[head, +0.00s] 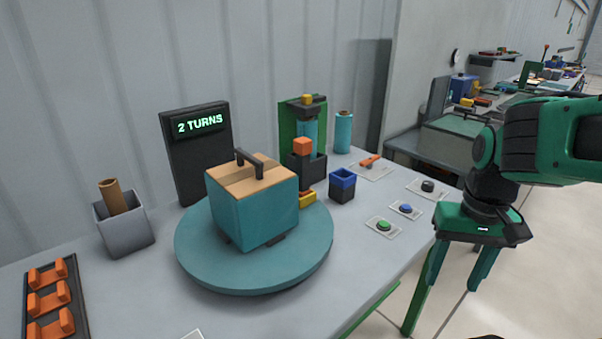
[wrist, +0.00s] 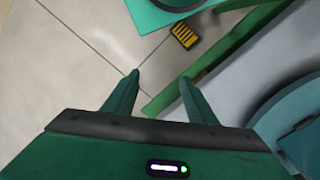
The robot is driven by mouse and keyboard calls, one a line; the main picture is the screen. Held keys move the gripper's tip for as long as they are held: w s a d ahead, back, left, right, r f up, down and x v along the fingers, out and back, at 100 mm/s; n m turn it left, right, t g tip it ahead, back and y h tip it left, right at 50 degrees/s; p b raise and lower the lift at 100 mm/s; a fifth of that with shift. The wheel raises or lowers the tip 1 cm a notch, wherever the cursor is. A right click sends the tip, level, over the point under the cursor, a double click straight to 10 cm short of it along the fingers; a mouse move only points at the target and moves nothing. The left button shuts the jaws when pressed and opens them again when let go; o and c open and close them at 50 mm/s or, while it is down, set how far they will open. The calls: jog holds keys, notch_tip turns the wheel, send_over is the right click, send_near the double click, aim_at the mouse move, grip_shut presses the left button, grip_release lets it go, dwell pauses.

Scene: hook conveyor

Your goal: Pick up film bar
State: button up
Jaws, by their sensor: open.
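A film stand with a green back plate (head: 288,125) rises at the back of the table, behind the turntable. It holds a teal film roll (head: 308,135) between dark holders, with an orange block (head: 302,146) in front and yellow pieces above and below. I cannot tell which part is the film bar; the box partly hides the stand's lower end. My gripper (head: 455,286) is open and empty, pointing down beyond the table's right edge, well away from the stand. In the wrist view its fingers (wrist: 160,77) are apart over the floor and table edge.
A teal box with a dark handle (head: 252,205) sits on the round turntable (head: 205,268). A "2 TURNS" display (head: 197,125) stands behind. Green (head: 384,225) and blue (head: 405,208) buttons lie near the right edge. A grey holder (head: 127,235) and orange-hook rack (head: 82,318) are left.

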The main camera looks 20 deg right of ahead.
jog(key=w+a+n+t, duration=0.1)
jog(key=w+n+t, duration=0.2)
jog(key=w, duration=0.7)
jog(key=n+t+y, duration=0.5)
jog(key=n+t, duration=0.3)
jog(key=t, duration=0.1)
send_near(307, 153)
jog(key=x, duration=0.5)
jog(key=shift+f, duration=0.35)
jog(key=x, duration=0.4)
jog(key=shift+w+a+r, duration=0.1)
jog(key=shift+w+r, duration=0.15)
jog(key=x, duration=0.6)
jog(key=shift+w, duration=0.35)
jog(key=shift+r, duration=0.1)
jog(key=shift+t, duration=0.3)
grip_shut()
